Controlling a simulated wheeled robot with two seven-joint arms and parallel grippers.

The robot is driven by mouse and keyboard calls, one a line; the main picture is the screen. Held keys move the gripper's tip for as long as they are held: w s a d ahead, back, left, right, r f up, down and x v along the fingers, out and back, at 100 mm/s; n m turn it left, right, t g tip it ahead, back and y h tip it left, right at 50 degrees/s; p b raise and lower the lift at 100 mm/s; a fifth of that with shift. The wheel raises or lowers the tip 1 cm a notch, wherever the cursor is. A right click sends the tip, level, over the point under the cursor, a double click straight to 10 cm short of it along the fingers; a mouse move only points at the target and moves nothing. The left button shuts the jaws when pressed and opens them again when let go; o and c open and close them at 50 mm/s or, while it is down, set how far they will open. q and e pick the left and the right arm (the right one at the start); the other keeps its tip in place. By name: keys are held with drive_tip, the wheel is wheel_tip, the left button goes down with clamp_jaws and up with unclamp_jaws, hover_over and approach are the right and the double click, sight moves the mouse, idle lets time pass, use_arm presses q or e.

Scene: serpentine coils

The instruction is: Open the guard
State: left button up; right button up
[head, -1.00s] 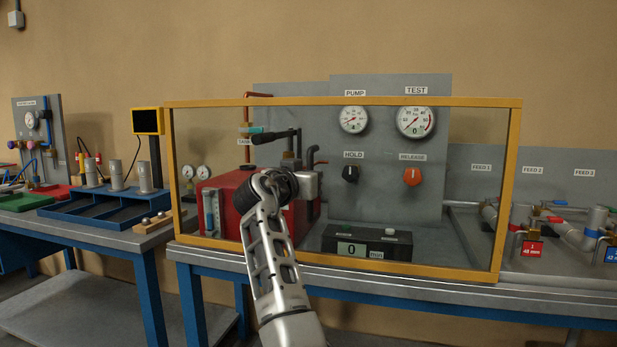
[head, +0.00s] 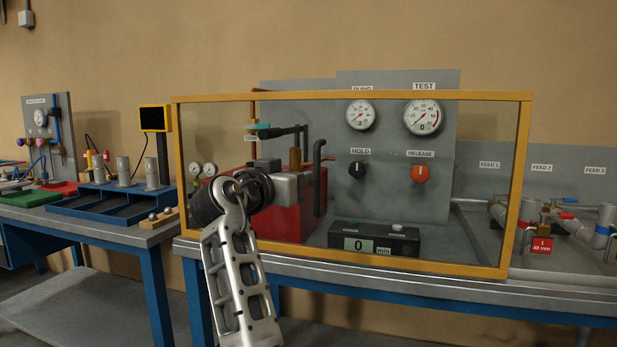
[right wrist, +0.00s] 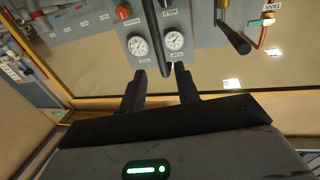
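The guard is a clear panel in a yellow frame (head: 350,96), standing upright and closed in front of the test rig in the head view. One arm of mine crosses in front of its left part, hiding some of the red tank (head: 290,215); no fingertips show clearly there. In the right wrist view the rig appears upside down. My right gripper (right wrist: 160,70) has its two dark fingers apart. A dark rod (right wrist: 150,35) runs in line with the gap between them; I cannot tell whether it lies between the fingers or beyond them. My left gripper is not identifiable.
Behind the guard are gauges (head: 422,117), a black hold knob (head: 357,170), an orange release knob (head: 419,173) and a display box (head: 375,241). Feed pipes (head: 555,222) stand to the right. A blue tray (head: 110,205) sits on the left bench.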

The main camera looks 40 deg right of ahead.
drive_tip(key=v, duration=0.6)
drive_tip(key=shift+b, duration=0.3)
